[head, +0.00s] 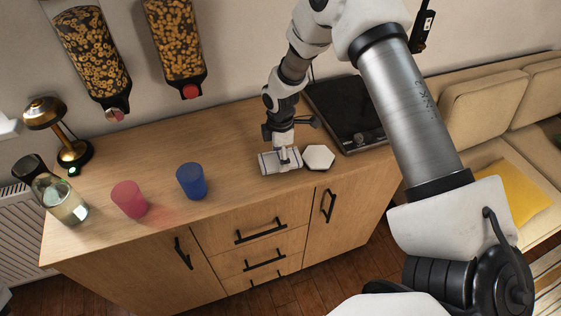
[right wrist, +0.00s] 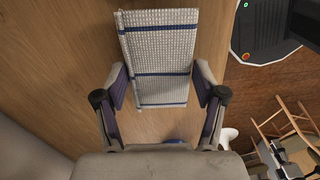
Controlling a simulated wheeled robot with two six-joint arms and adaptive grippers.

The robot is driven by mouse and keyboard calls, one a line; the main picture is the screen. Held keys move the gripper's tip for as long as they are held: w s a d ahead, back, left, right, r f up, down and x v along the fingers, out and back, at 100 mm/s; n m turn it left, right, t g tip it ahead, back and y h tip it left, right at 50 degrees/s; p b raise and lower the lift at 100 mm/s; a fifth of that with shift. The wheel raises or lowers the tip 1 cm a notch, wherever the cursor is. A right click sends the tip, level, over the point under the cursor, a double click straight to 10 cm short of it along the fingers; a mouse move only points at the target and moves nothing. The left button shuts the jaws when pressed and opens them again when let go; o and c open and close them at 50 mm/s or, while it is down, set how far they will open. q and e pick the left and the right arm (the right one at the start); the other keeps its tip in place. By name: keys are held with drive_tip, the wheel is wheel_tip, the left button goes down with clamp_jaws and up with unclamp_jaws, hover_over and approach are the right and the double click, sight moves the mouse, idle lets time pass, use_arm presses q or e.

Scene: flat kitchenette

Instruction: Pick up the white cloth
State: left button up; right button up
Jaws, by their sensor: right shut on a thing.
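The white cloth (head: 268,165) is a folded rectangle with dark blue stripes near the front edge of the wooden counter. In the right wrist view, the cloth (right wrist: 158,55) shows a woven texture, and its near end lies between my fingers. My right gripper (head: 283,158) points down over the cloth and is shut on it; in the right wrist view, its fingers (right wrist: 161,90) press on both sides. I cannot tell whether the cloth is clear of the counter. My left gripper is not in view.
A white hexagonal object (head: 319,157) sits just right of the cloth. A black hob (head: 350,110) is behind it. A blue cup (head: 192,182), a pink cup (head: 129,199), a glass jug (head: 62,200) and a lamp (head: 62,135) stand left. The counter's middle is clear.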

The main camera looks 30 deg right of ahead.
drive_tip(key=s+a+r+b, duration=0.2)
drive_tip(key=s+a, duration=0.6)
drive_tip(key=s, duration=0.5)
drive_tip(key=shift+s+a+r, duration=0.3)
drive_tip(key=shift+a, duration=0.1)
